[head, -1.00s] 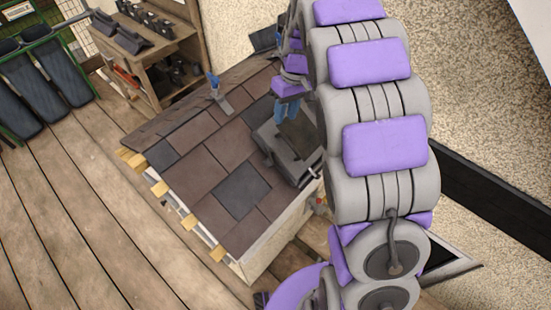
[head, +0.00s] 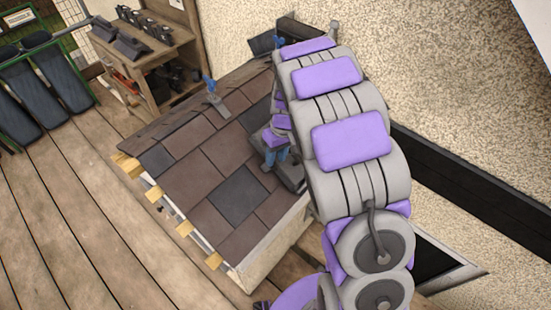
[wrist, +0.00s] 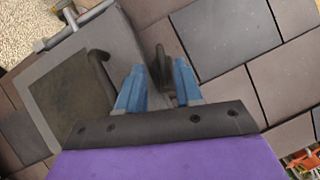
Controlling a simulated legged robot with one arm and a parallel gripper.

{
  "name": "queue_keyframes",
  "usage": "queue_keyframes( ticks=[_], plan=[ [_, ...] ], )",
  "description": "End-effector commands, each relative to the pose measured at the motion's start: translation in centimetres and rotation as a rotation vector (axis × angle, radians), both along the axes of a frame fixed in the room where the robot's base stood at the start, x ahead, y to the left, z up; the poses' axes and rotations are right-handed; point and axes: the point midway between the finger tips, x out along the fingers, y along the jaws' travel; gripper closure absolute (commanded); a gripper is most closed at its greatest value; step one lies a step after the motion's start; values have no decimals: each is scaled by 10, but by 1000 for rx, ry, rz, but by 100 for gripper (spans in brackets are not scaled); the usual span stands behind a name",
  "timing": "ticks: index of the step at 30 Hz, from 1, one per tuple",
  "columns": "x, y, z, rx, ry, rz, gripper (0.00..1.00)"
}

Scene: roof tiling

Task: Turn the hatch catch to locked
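The grey hatch (head: 291,178) is set in the brown-tiled roof (head: 205,158); my arm hides most of it in the head view. In the wrist view the hatch frame (wrist: 122,42) and its dark pane fill the left side. The dark upright catch (wrist: 160,70) stands at the hatch's edge, between my two blue fingers. My gripper (wrist: 159,76) is open, with a gap visible on each side of the catch. In the head view my gripper (head: 274,152) is low over the hatch's near-left side, and the catch is hidden there.
A blue-handled tool (head: 211,90) lies on the upper roof. A wooden shelf (head: 150,62) with dark items stands behind it, and a rack of dark panels (head: 30,90) is at left. A rough wall (head: 450,100) rises on the right. The plank floor at left is clear.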

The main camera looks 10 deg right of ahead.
Motion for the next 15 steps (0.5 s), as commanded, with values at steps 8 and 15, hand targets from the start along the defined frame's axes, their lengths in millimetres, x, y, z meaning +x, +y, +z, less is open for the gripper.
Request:
queue_keyframes(
  ticks=[8, 15],
  plan=[
    [-1, 3, -9, 0, 1, 1, 65],
    [-1, 3, -9, -1, 1, 0, 74]
  ],
)
